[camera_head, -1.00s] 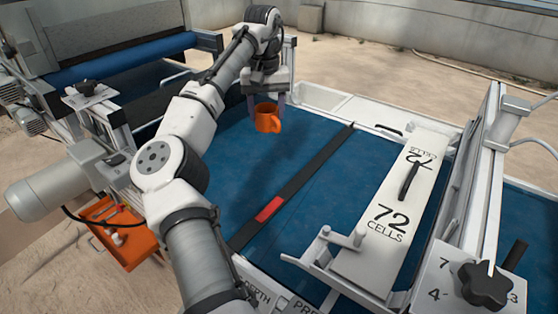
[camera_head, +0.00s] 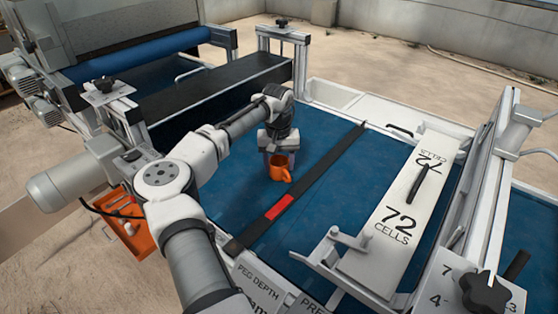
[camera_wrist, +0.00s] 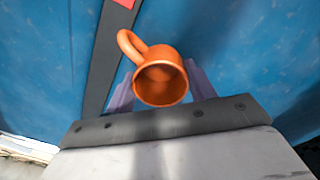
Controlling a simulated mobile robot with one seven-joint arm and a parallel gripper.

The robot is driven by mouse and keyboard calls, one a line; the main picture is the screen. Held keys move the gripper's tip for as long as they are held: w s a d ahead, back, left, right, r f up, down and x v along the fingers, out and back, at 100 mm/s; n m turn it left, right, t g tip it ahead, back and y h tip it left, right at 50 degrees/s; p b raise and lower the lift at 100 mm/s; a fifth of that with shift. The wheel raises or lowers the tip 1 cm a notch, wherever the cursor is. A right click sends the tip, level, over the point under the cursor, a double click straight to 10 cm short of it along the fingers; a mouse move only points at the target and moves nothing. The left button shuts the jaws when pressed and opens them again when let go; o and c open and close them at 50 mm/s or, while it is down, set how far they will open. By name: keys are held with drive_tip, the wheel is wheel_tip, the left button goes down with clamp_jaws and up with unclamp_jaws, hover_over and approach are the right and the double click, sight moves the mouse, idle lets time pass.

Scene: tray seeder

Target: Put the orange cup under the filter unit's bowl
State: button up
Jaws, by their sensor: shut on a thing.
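The orange cup (camera_head: 280,168) is in my gripper (camera_head: 279,158), over the blue belt left of the black strip in the head view. In the wrist view the cup (camera_wrist: 160,80) sits between the two fingers of my gripper (camera_wrist: 160,88), its mouth facing the camera and its handle at the upper left. My gripper is shut on the cup. I cannot tell whether the cup's base touches the belt. I cannot make out the filter unit or its bowl in these frames.
A black strip with a red mark (camera_head: 279,207) crosses the blue belt (camera_head: 350,195). A white "72 CELLS" plate (camera_head: 385,240) stands to the right. An orange tray (camera_head: 135,230) hangs at the left. Open belt lies around the cup.

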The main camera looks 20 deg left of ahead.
drive_tip(key=shift+f, duration=0.1)
drive_tip(key=o, duration=1)
